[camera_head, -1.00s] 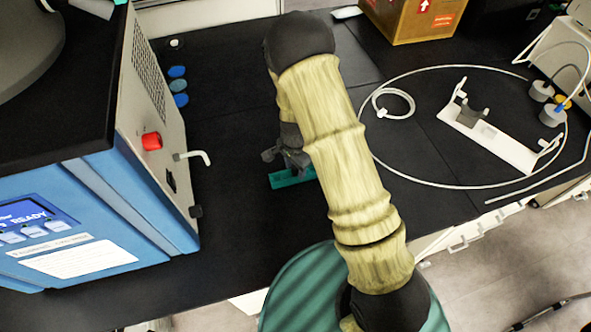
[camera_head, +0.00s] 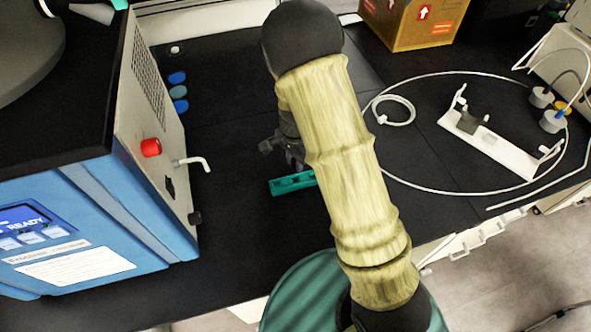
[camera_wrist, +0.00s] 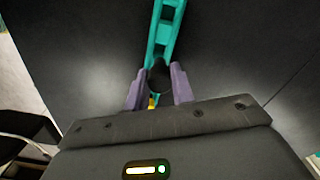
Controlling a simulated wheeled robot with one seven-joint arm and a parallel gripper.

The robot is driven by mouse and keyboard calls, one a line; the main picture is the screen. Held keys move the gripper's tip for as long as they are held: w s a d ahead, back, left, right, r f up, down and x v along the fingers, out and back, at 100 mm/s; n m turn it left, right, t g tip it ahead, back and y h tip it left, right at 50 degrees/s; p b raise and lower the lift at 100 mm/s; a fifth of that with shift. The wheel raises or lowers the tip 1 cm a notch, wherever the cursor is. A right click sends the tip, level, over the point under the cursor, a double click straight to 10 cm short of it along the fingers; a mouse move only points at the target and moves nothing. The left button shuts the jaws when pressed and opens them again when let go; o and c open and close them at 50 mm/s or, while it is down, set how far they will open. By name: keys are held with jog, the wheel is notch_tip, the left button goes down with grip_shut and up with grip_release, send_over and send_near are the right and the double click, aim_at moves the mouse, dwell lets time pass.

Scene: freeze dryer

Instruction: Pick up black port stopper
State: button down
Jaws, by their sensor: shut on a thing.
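My gripper (camera_wrist: 158,84) shows in the wrist view with its two purple-grey fingers close together. The black port stopper (camera_wrist: 158,76) is dark and round and sits between the fingers, which are shut on it. A teal rack (camera_wrist: 165,30) lies just beyond the fingertips. In the head view the teal rack (camera_head: 292,183) lies on the black bench, and my gripper (camera_head: 290,160) is just behind it, partly hidden by my arm. The stopper cannot be made out in the head view.
The blue and white freeze dryer (camera_head: 90,220) stands at left, with a red knob (camera_head: 150,147) and a white bent tube (camera_head: 195,162). Blue caps (camera_head: 178,91) lie behind it. A white stand (camera_head: 490,140) and looped tubing are at right. A cardboard box (camera_head: 415,22) is at the back.

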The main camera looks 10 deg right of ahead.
notch_tip(320, 180, up, 4)
jog(key=shift+f, duration=0.25)
dwell(0.5)
